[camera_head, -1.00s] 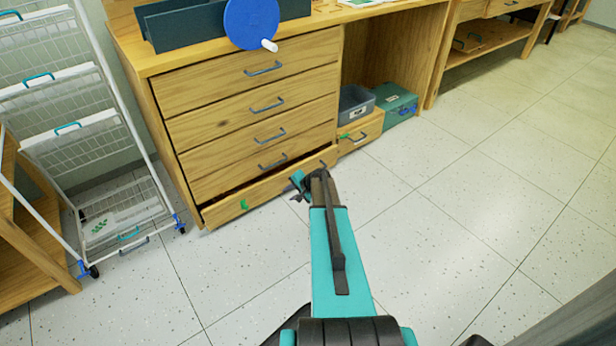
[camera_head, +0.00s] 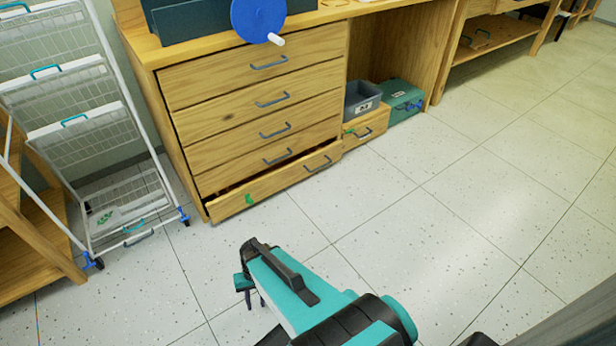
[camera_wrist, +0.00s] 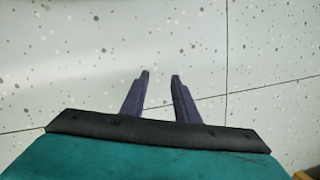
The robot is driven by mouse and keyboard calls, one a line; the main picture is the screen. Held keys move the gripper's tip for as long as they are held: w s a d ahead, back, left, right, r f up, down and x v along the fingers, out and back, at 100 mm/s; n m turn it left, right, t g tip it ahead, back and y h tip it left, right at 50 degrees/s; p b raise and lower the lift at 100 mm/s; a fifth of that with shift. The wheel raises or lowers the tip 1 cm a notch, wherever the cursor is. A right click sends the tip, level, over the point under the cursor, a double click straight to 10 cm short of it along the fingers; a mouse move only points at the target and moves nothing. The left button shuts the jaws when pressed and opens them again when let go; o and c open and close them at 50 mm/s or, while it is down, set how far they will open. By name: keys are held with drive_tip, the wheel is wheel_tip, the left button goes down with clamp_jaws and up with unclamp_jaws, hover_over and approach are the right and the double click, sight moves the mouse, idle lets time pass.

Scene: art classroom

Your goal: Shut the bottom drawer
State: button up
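The wooden bottom drawer (camera_head: 280,184) is the lowest in the drawer unit below the worktop. It stands slightly out, with a dark gap along its top edge, widest toward the left. Its grey handle (camera_head: 318,163) is at the right of the front, and a green tag (camera_head: 249,199) is toward the left. My gripper (camera_wrist: 161,74) shows two dark fingers apart with nothing between them, over bare floor in the wrist view. In the head view my arm end is in front of the drawer, clear of it and nearer me; its fingers are partly hidden.
A white wire rack (camera_head: 125,165) on blue casters stands left of the drawers. A small wooden drawer box (camera_head: 372,130) with a grey bin (camera_head: 361,98) on it and a green case (camera_head: 402,103) are to the right. Speckled floor (camera_head: 420,230) in front is clear.

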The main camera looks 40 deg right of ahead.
drive_tip(key=s+a+r+n+g+h, duration=0.1)
drive_tip(key=s+a+n+g+h, duration=0.1)
drive_tip(key=s, duration=1.1)
drive_tip(key=shift+a+n+g+h, duration=0.3)
drive_tip(key=shift+a+n+g, duration=0.2)
drive_tip(key=shift+a+n, duration=0.6)
drive_tip(key=shift+d+r, duration=0.1)
drive_tip(key=shift+d, duration=0.15)
